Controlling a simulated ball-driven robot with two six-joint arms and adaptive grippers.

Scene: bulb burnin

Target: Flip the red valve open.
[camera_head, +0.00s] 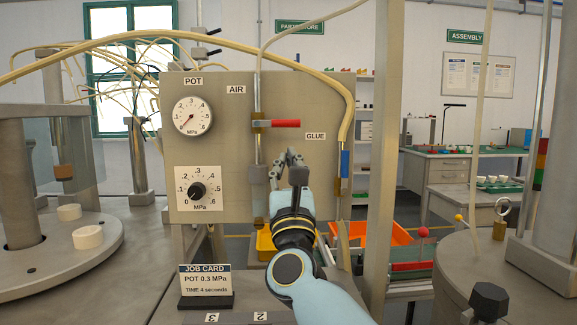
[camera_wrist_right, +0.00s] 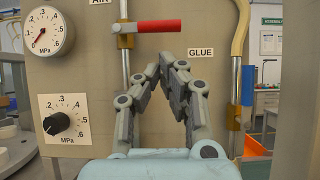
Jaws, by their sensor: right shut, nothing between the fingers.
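The red valve lever (camera_head: 285,123) points sideways to the right from its brass body on the vertical air pipe, on the grey panel. In the right wrist view the red lever (camera_wrist_right: 153,26) shows above my fingers, also level. My right gripper (camera_head: 290,156) is below the lever, in front of the panel, with its fingertips together and nothing held. In the right wrist view its fingertips (camera_wrist_right: 172,58) meet just under the lever, and a gap shows between them and it. My left gripper is in neither view.
The panel (camera_head: 232,145) carries a pressure gauge (camera_head: 193,116), a black pressure knob (camera_head: 196,190) and a blue-ended glue hose (camera_head: 345,163). A job card (camera_head: 206,281) reads POT 0.3 MPa, TIME 4 seconds. A grey post (camera_head: 384,150) stands right of the panel.

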